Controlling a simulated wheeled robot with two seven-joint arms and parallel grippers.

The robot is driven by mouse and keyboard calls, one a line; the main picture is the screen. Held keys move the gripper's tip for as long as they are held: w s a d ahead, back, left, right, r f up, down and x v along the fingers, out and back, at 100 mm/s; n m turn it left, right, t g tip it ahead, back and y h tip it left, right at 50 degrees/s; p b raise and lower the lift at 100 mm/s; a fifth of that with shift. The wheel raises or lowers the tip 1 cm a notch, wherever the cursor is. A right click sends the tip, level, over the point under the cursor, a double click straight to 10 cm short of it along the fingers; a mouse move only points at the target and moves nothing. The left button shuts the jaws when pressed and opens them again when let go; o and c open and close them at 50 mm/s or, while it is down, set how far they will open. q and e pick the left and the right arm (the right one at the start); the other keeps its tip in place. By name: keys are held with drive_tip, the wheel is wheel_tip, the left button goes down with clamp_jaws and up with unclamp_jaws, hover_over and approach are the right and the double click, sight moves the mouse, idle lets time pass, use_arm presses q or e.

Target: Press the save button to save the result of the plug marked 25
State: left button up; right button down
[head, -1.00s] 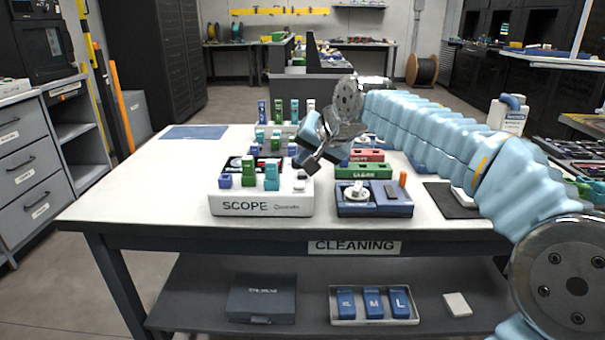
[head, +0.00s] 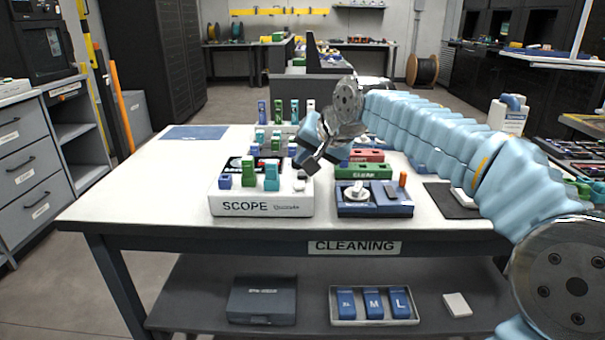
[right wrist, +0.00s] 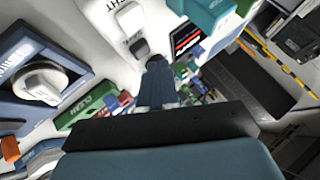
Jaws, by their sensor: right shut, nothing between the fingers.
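The white box labelled SCOPE (head: 262,206) stands near the table's front edge. A blue plug, a green plug (head: 248,171) and a teal plug (head: 271,176) stand in it; I cannot read a 25 on any. A small light button (head: 299,186) sits at its right front. In the right wrist view a white button (right wrist: 130,17) and a smaller grey button (right wrist: 140,47) show; their lettering is unreadable. My right gripper (head: 310,166) is shut and empty, tilted down over the scope's right side. In the wrist view its tip (right wrist: 156,64) is close to the grey button; contact cannot be told. My left gripper is not in view.
A blue cleaning unit with a white knob (head: 357,194) stands right of the scope, with a green CLEAN block (head: 363,171) and a red block behind it. Racks of upright plugs stand behind the scope. The table's left side is clear except for a blue mat (head: 194,132).

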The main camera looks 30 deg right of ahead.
sight(306, 175)
idle(0.4)
drive_tip(key=shift+f+b, duration=0.35)
drive_tip(key=shift+f, duration=0.1)
drive_tip(key=shift+f+b, duration=0.35)
drive_tip(key=shift+f, duration=0.15)
idle(0.6)
drive_tip(key=shift+r, duration=0.15)
drive_tip(key=shift+r+p, duration=0.8)
wheel_tip(306, 175, up, 5)
drive_tip(key=p, duration=0.4)
drive_tip(key=shift+p, duration=0.3)
